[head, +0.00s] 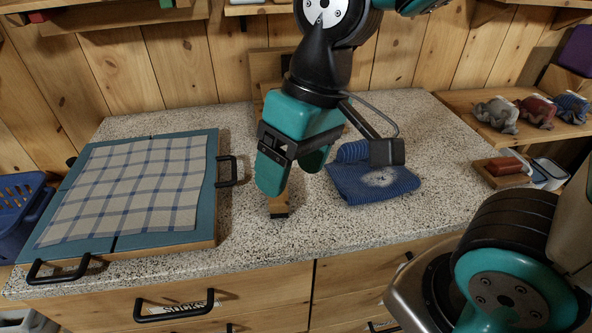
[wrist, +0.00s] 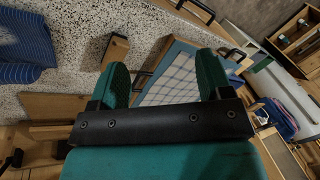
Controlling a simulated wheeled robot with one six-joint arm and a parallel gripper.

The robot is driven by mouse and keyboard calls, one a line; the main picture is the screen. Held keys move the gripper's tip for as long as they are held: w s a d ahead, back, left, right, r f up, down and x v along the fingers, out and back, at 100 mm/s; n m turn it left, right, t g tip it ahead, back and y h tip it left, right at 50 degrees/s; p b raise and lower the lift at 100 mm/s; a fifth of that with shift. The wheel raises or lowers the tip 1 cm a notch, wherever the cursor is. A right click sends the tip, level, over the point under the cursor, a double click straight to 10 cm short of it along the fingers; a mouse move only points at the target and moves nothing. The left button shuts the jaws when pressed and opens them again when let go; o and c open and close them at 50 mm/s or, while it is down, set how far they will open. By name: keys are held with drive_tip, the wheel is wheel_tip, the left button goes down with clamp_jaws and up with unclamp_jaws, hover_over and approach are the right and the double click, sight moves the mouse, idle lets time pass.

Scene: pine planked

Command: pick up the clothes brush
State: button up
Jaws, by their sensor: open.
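The clothes brush (head: 280,202) looks like a small wooden block with a dark lower edge. It is on the speckled counter, partly hidden behind my gripper in the head view. In the wrist view a wooden block that looks like the same brush (wrist: 115,50) lies up and left of the fingers. My gripper (head: 290,172) has teal fingers, points down and is open. It is above the counter near the brush. In the wrist view the space between its fingertips (wrist: 165,75) holds nothing; the brush is outside it.
A blue tray with a checked cloth (head: 130,185) and black handles is left of the brush. A folded blue knit item (head: 372,182) is to the right. A wooden shelf (head: 455,105) holds several rolled cloths. A wooden board (head: 262,70) stands at the back wall.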

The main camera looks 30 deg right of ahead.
sight(278, 207)
drive_tip(key=w+d+f+m+h+p, duration=0.2)
drive_tip(key=w+d+m+h, duration=0.1)
drive_tip(key=w+m, duration=0.8)
drive_tip(key=f, duration=0.4)
drive_tip(key=w+f+n, duration=0.1)
drive_tip(key=f, duration=0.2)
drive_tip(key=w+f+n+p, duration=0.1)
drive_tip(key=f, duration=0.3)
drive_tip(key=shift+w+d+f, duration=0.2)
drive_tip(key=shift+w+f, duration=0.05)
drive_tip(key=shift+f, duration=0.05)
drive_tip(key=shift+w+d+f+p, duration=0.1)
drive_tip(key=shift+f+p, duration=0.3)
drive_tip(key=shift+f, duration=1.05)
drive_tip(key=shift+w+d+f+p, duration=0.1)
drive_tip(key=shift+f+p, duration=0.25)
drive_tip(key=shift+f, duration=1.1)
drive_tip(key=c, duration=1)
